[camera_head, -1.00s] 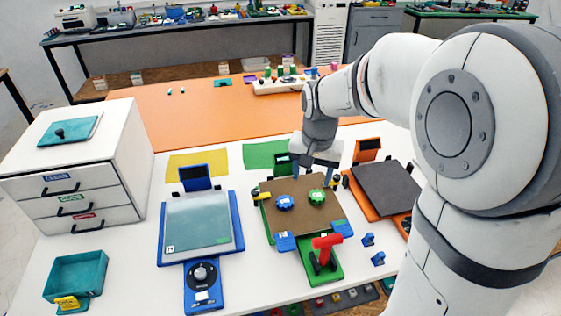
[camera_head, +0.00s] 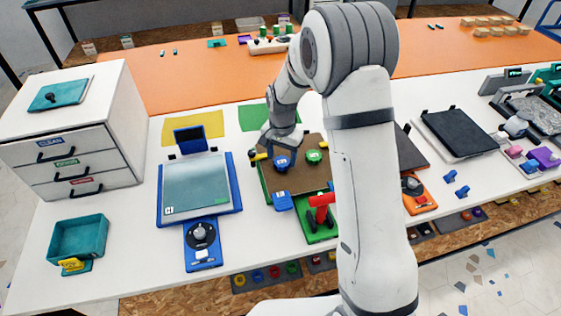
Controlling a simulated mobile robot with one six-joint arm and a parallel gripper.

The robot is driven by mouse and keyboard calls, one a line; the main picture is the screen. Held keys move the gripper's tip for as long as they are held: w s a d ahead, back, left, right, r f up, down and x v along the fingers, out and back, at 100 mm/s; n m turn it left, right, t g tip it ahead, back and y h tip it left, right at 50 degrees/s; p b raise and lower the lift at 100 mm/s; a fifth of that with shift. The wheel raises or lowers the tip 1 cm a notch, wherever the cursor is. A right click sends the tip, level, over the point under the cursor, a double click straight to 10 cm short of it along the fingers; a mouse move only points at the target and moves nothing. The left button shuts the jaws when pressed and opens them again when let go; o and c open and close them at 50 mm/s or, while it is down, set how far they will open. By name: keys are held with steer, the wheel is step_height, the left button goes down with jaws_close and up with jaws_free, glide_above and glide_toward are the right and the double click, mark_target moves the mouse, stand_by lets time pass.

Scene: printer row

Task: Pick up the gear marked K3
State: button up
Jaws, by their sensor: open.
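Two gears lie on the brown plate (camera_head: 290,183) of the green-based printer. One gear is blue (camera_head: 281,163) and the other is green (camera_head: 314,156). Their markings are too small to read, so I cannot tell which is K3. My gripper (camera_head: 281,150) is open and points down just above the blue gear, at the back of the plate. I cannot tell whether its fingers touch the gear.
A blue printer (camera_head: 196,186) with a glass plate stands to the left. A white drawer cabinet (camera_head: 112,140) and a teal bin (camera_head: 80,238) are further left. A red-handled part (camera_head: 322,202) stands at the plate's front edge. A dark-plated printer (camera_head: 455,133) is to the right.

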steer(key=shift+f, duration=0.75)
steer(key=shift+c, duration=0.4)
steer(key=c, duration=0.7)
steer(key=shift+o, duration=0.2)
steer(key=shift+r, duration=0.1)
